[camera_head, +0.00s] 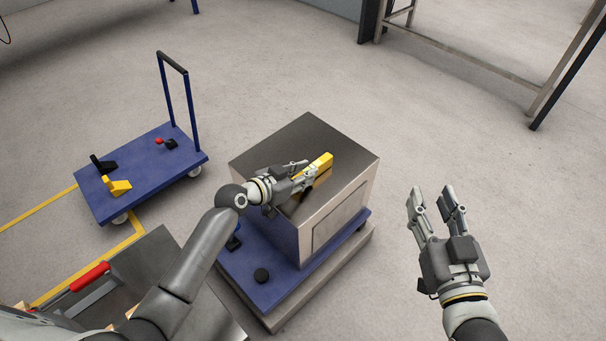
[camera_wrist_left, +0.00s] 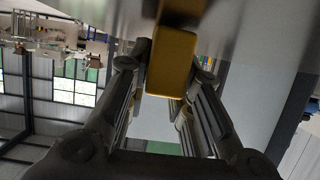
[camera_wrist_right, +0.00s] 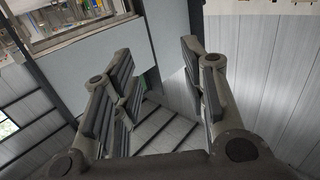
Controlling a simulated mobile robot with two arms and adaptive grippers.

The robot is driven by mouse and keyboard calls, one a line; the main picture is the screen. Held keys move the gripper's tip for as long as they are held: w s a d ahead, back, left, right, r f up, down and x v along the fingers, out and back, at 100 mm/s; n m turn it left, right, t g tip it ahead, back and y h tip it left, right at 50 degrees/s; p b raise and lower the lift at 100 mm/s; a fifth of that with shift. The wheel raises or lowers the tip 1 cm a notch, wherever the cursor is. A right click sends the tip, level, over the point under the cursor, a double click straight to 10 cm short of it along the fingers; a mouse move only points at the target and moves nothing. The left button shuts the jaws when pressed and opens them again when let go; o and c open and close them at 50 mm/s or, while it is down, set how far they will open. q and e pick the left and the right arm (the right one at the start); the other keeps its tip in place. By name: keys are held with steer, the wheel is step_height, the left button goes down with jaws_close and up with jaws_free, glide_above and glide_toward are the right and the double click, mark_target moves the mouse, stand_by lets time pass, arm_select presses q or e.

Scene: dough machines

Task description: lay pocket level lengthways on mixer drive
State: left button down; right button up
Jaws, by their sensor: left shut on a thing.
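The yellow pocket level (camera_head: 321,162) is at the top face of the steel box (camera_head: 312,132), which appears to be the mixer drive. My left gripper (camera_head: 299,173) is shut on the level, and its fingers hide part of it. In the left wrist view the level (camera_wrist_left: 172,62) sits between the two fingers, close to the metal surface. I cannot tell whether it rests on the steel or is held just above. My right gripper (camera_head: 434,200) is open and empty, to the right of the box; its spread fingers also show in the right wrist view (camera_wrist_right: 160,85).
The box stands on a blue base (camera_head: 240,265) with a black round knob (camera_head: 261,275). A blue trolley (camera_head: 140,160) with clamp-like parts stands at left. A steel bench (camera_head: 165,262) with a red-handled tool (camera_head: 90,277) is at lower left.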

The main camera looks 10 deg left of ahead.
steer(key=shift+r, duration=0.1)
arm_select(q)
steer(key=c, duration=1.3)
jaws_free()
arm_select(e)
steer(key=shift+r, duration=0.2)
